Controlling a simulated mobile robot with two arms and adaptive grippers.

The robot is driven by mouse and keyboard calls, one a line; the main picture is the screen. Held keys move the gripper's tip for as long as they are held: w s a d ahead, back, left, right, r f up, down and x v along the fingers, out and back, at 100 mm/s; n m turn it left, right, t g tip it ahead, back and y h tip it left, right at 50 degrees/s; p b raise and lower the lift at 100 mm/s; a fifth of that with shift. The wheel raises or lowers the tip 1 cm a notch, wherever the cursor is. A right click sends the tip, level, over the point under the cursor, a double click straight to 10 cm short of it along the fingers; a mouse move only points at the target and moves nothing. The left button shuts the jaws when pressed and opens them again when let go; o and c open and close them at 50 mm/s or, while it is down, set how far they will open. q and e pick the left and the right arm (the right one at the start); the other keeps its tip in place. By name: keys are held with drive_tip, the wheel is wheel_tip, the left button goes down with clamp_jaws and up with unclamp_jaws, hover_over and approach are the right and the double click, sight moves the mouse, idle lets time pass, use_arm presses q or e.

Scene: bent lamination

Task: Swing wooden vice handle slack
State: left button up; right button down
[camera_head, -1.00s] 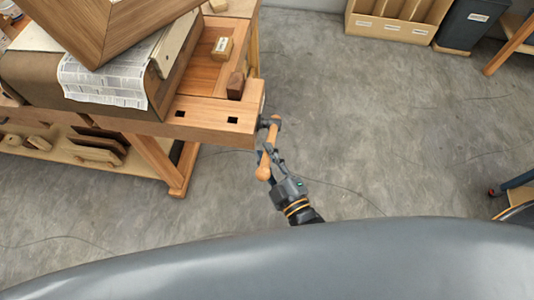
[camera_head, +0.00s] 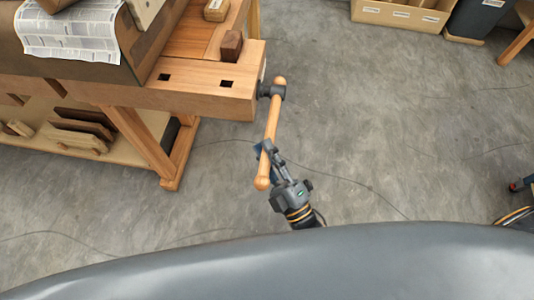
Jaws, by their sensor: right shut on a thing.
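The wooden vice handle (camera_head: 271,122) is a light bar with rounded ends. It passes through a dark screw head (camera_head: 271,90) at the right end of the workbench's vice jaw (camera_head: 215,97). Its long part hangs down and slightly left in the picture, with a short end above the screw. My right gripper (camera_head: 267,150) comes up from below and is shut on the handle's lower part, above the knob (camera_head: 262,183). My left gripper is not in view.
The wooden workbench (camera_head: 200,35) fills the upper left, with newspaper (camera_head: 70,27) and wooden blocks (camera_head: 231,45) on it. Its lower shelf (camera_head: 45,142) holds wooden pieces. A cardboard organiser (camera_head: 400,14) and dark bin (camera_head: 480,18) stand at the back right. The concrete floor (camera_head: 400,120) right of the vice is clear.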

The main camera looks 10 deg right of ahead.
drive_tip(key=shift+f+n+y+b, duration=0.3)
drive_tip(key=shift+f+b, duration=0.05)
drive_tip(key=shift+f, duration=0.15)
drive_tip(key=c, duration=1.1)
unclamp_jaws()
drive_tip(key=shift+r, duration=0.1)
drive_tip(key=shift+c, duration=0.2)
drive_tip(key=v, duration=1.2)
